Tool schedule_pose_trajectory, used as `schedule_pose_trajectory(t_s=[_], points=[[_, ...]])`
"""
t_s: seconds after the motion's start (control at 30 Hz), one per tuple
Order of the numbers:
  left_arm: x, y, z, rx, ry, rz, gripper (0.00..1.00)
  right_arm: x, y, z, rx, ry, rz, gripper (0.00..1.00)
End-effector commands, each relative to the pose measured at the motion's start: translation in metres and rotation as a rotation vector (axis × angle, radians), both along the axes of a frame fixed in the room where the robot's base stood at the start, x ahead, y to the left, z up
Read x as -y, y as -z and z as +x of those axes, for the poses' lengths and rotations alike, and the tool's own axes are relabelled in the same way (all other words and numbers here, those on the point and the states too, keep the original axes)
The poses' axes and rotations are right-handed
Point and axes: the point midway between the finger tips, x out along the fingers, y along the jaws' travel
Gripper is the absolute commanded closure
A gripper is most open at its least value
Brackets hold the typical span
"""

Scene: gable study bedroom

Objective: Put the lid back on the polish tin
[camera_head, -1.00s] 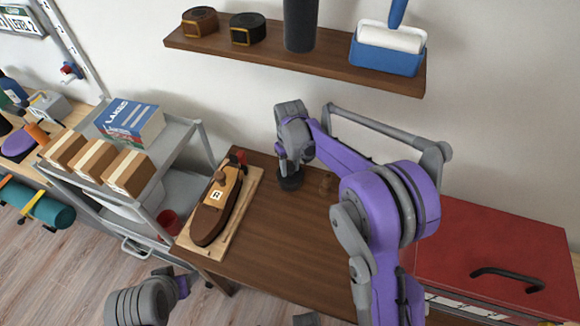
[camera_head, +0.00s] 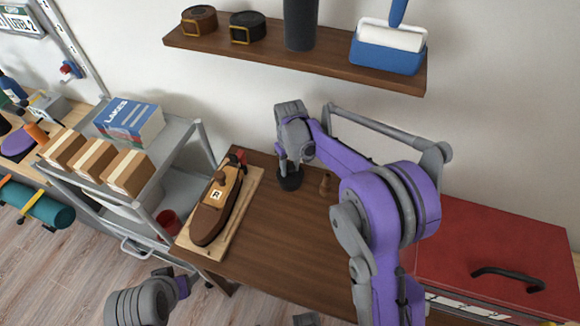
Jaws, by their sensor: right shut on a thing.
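The dark round polish tin (camera_head: 290,183) stands on the brown table near its back edge. My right gripper (camera_head: 289,168) points down right over it and is shut, on what looks like the dark lid. My fingers cover the top of the tin, so I cannot make out the lid apart from the tin or tell whether it is seated. My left gripper (camera_head: 183,283) is low at the bottom left, in front of the table and away from the tin. Its fingers are too small to read.
A small brown object (camera_head: 325,184) stands just right of the tin. A grey shelf cart (camera_head: 190,150) stands left, a red chest (camera_head: 500,245) right. The table's front is clear.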

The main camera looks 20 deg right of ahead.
Motion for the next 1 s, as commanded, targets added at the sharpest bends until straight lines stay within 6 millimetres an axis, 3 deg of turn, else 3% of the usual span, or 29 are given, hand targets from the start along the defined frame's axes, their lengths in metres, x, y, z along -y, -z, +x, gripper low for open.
schedule_pose_trajectory(t_s=[0.47, 0.5, 0.67, 0.87, 1.0], points=[[0.0000, 0.0017, -0.0002, -0.001, 0.000, 0.000, 0.39, 0.0000, 0.0004, 0.0000, 0.000, 0.000, 0.000, 1.00], [0.0000, 0.0017, -0.0002, -0.001, 0.000, 0.000, 0.39, 0.0000, 0.0004, 0.0000, 0.000, 0.000, 0.000, 0.54], [0.0000, 0.0017, -0.0002, -0.001, 0.000, 0.000, 0.39, 0.0000, 0.0004, 0.0000, 0.000, 0.000, 0.000, 0.25], [0.0000, 0.0017, -0.0003, -0.001, 0.000, 0.000, 0.39, 0.0000, 0.0005, 0.0000, 0.000, 0.000, 0.000, 0.25], [0.0000, 0.0017, -0.0002, -0.001, 0.000, 0.000, 0.39, 0.0000, 0.0005, 0.0000, 0.000, 0.000, 0.000, 0.03]])
